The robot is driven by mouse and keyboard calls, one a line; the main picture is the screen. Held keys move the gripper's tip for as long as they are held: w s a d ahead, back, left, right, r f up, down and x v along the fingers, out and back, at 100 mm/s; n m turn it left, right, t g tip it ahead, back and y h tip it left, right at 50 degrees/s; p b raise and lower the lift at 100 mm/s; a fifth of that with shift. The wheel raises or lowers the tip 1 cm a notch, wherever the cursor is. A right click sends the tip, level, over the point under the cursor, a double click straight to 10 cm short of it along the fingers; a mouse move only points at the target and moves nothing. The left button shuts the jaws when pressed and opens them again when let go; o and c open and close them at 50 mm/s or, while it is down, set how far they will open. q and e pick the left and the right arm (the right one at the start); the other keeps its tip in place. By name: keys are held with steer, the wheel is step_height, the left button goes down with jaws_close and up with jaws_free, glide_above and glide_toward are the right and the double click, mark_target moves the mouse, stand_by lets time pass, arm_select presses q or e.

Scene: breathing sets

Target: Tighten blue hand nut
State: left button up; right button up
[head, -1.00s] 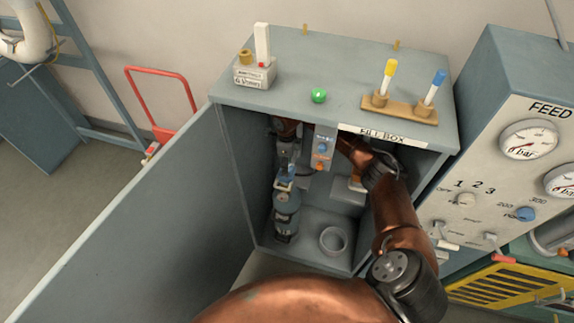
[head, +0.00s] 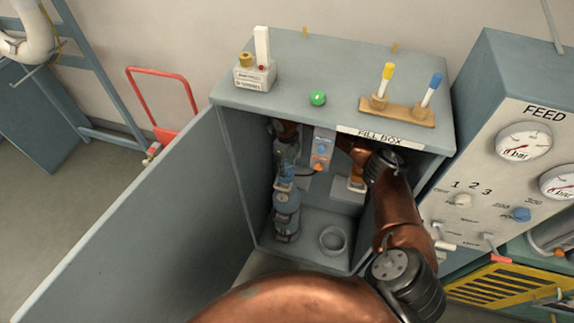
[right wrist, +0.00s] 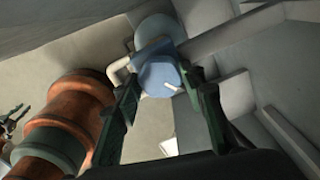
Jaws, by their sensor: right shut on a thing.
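The blue hand nut (right wrist: 160,76) sits between the two fingers of my right gripper (right wrist: 163,85) in the right wrist view, with a finger against each side. A short white mark shows on its face. In the head view my right gripper (head: 287,163) reaches down inside the open cabinet, over the top of a blue-grey cylinder (head: 286,216). There the nut is small and mostly covered by the gripper. A pale bent bar (right wrist: 122,72) lies beside the nut in the right wrist view.
The cabinet door (head: 150,225) stands open to the left. A panel with a blue knob (head: 322,148) hangs close to my right arm. A grey ring-shaped cup (head: 333,239) stands on the cabinet floor. The gauge console (head: 500,150) is close on the right.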

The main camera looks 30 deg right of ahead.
steer(key=m+p, duration=0.1)
steer(key=m, duration=0.2)
steer(key=m+p, duration=0.1)
steer(key=m, duration=0.2)
steer(key=shift+d+r+m+p, duration=0.1)
steer(key=shift+r+m+p, duration=0.1)
steer(key=shift+m+p, duration=0.15)
steer(key=m+p, duration=0.2)
steer(key=m, duration=0.3)
steer(key=shift+w+f+p, duration=0.1)
steer(key=shift+p, duration=0.25)
steer(key=shift+m, duration=0.25)
steer(key=o, duration=1.2)
steer(key=shift+f, duration=0.1)
steer(key=shift+c, duration=0.2)
